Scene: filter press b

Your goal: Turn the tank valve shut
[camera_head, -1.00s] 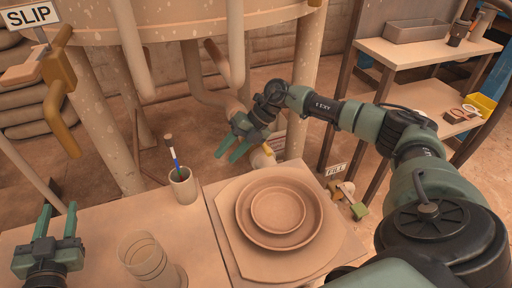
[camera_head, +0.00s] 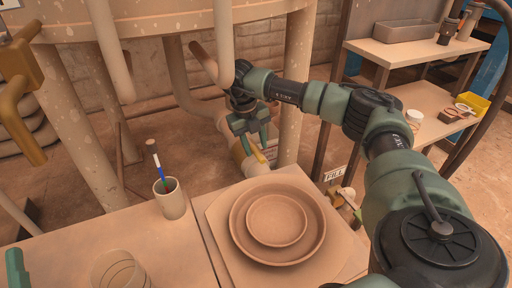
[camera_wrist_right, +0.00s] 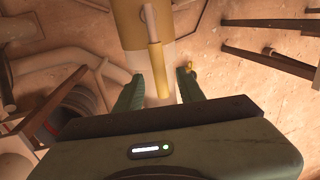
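A yellow valve body (camera_head: 239,154) with a thin yellow lever (camera_head: 259,154) sits on the pale pipe under the big tank (camera_head: 180,20). My right gripper (camera_head: 254,140) is over it, fingers pointing down at the lever. In the right wrist view the lever (camera_wrist_right: 155,58) runs down the middle, toward the gap between my two green fingers (camera_wrist_right: 160,90), which stand apart. I cannot tell whether either finger touches it. Of my left gripper, only a green finger (camera_head: 16,268) shows at the left edge of the head view.
A table (camera_head: 150,242) in front holds a cup with a brush (camera_head: 171,198), a clear beaker (camera_head: 122,270) and a round dish (camera_head: 277,220) on a board. A brass fitting (camera_head: 22,105) hangs at the left. Tank legs (camera_head: 292,90) and shelves (camera_head: 412,60) stand nearby.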

